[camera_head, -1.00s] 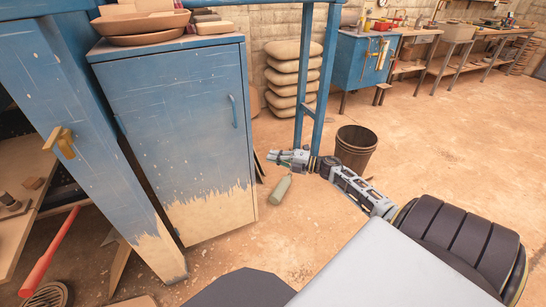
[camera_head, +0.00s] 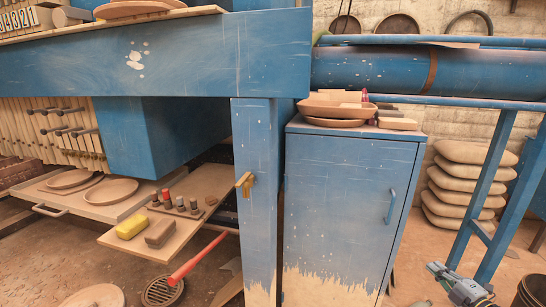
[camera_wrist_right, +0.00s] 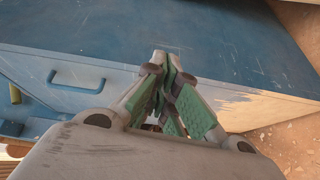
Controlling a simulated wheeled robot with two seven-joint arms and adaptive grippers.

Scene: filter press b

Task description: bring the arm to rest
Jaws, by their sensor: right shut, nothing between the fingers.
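My right gripper (camera_head: 434,268) is at the lower right of the head view, low above the floor. It is to the right of the blue cabinet (camera_head: 345,205) and close to the legs of the blue pipe stand (camera_head: 490,190). In the right wrist view its green-padded fingers (camera_wrist_right: 167,72) meet at the tips with nothing between them. Behind them is the blue cabinet side with its handle (camera_wrist_right: 78,80). The gap between fingers and cabinet is hard to judge. The rest of the right arm is mostly cut off in the head view. My left gripper is not in view.
Stacked sacks (camera_head: 465,185) stand behind the stand. Bowls (camera_head: 336,108) sit on the cabinet. A wooden shelf (camera_head: 190,200) with a yellow sponge (camera_head: 131,228) juts out at left, with a red handle (camera_head: 197,258) below. A bucket edge (camera_head: 534,288) shows at right.

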